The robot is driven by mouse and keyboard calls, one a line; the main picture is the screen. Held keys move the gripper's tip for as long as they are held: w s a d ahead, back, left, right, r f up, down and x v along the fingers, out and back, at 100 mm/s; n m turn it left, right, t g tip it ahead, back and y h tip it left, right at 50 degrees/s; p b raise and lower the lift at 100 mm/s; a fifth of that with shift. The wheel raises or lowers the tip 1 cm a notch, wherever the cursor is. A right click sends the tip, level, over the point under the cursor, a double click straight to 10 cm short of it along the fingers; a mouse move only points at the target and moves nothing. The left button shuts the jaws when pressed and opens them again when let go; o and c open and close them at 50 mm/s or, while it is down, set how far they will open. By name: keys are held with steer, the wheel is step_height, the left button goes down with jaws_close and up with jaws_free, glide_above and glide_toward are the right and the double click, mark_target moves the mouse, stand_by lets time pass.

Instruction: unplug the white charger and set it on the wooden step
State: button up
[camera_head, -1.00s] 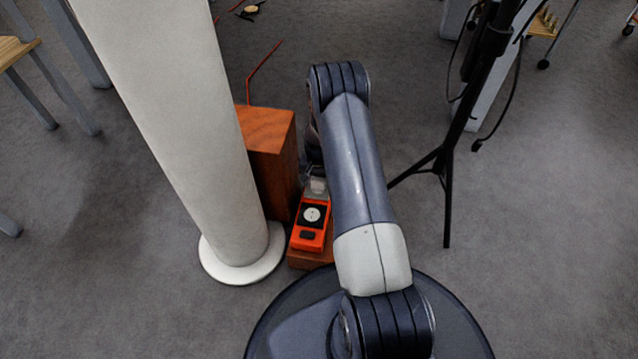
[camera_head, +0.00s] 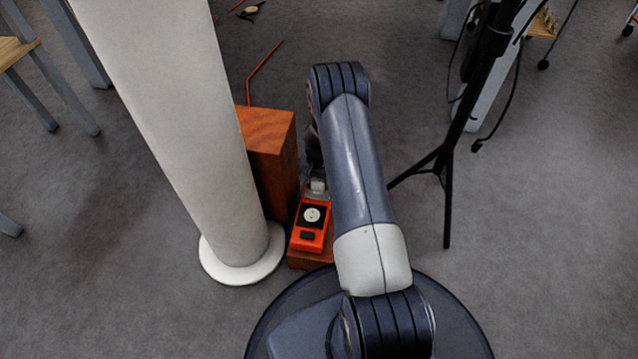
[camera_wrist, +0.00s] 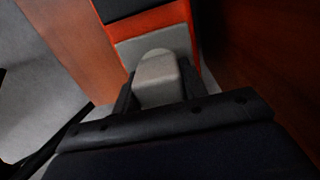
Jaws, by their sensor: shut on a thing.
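The white charger (camera_wrist: 158,80) shows pale grey in the wrist view, between the dark fingers of my gripper (camera_wrist: 158,92), which is shut on it. In the head view the charger (camera_head: 318,185) is a small pale shape at the far end of the orange socket unit (camera_head: 308,239), beside my arm. A grey face of the unit lies right behind the charger in the wrist view. I cannot tell whether its plug is still seated. My gripper is mostly hidden behind my arm in the head view. The wooden step (camera_head: 268,130) shows a taller block with a lower wooden part (camera_head: 312,262) under the orange unit.
A thick white column (camera_head: 170,110) with a round foot stands close on the left, in front of the wood. A black tripod stand (camera_head: 446,185) is at the right. A thin red cord (camera_head: 262,70) lies behind the block. Grey floor is open at far right.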

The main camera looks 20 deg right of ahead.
steer(key=c, duration=0.4)
steer(key=shift+o, duration=0.2)
steer(key=shift+r, duration=0.1)
steer(key=shift+r+p, duration=1.75)
steer(key=shift+r, duration=1.15)
